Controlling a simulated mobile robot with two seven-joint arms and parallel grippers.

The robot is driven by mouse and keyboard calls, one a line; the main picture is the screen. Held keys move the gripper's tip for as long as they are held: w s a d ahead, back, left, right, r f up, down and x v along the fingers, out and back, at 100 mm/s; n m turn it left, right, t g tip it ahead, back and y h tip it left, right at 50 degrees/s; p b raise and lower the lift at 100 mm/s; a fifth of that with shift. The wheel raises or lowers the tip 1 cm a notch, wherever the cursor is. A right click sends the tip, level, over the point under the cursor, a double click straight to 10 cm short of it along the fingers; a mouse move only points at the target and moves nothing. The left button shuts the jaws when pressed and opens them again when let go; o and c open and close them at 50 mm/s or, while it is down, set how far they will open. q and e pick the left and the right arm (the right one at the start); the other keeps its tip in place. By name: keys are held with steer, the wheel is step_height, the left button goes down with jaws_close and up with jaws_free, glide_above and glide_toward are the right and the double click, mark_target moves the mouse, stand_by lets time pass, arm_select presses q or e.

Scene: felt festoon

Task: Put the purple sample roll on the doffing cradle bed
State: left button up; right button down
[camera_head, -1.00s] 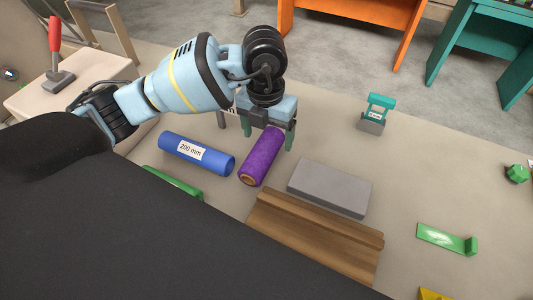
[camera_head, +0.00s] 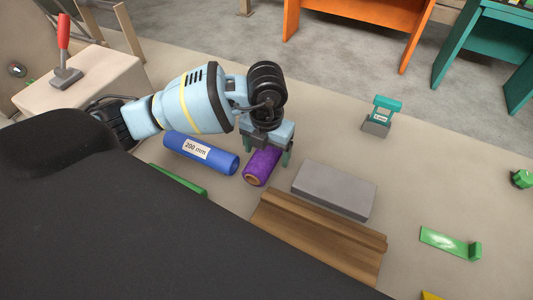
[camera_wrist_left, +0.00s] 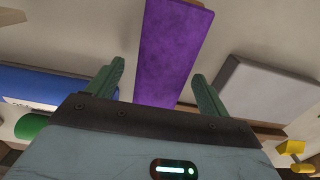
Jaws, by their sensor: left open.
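The purple sample roll (camera_head: 261,167) lies on the table, its tan core end facing me; in the left wrist view (camera_wrist_left: 172,50) it runs lengthwise between the fingers. My left gripper (camera_head: 267,153) is open over the roll, one finger on each side, and hides its far part. In the left wrist view the fingers (camera_wrist_left: 155,85) stand apart with gaps beside the roll. A long brown grooved wooden piece (camera_head: 318,235), apparently the doffing cradle bed, lies empty in front. My right gripper is not in view.
A blue roll labelled 200 mm (camera_head: 200,152) lies left of the purple roll. A grey block (camera_head: 334,189) lies to its right, behind the wooden piece. A green bracket (camera_head: 450,242) and a teal-topped stand (camera_head: 380,117) are farther right, with bare table between.

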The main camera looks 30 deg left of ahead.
arm_select(q)
steer(key=shift+f, duration=0.65)
steer(key=c, duration=1.4)
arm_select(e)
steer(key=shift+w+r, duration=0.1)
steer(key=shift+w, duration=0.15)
arm_select(q)
steer(key=shift+r, duration=0.2)
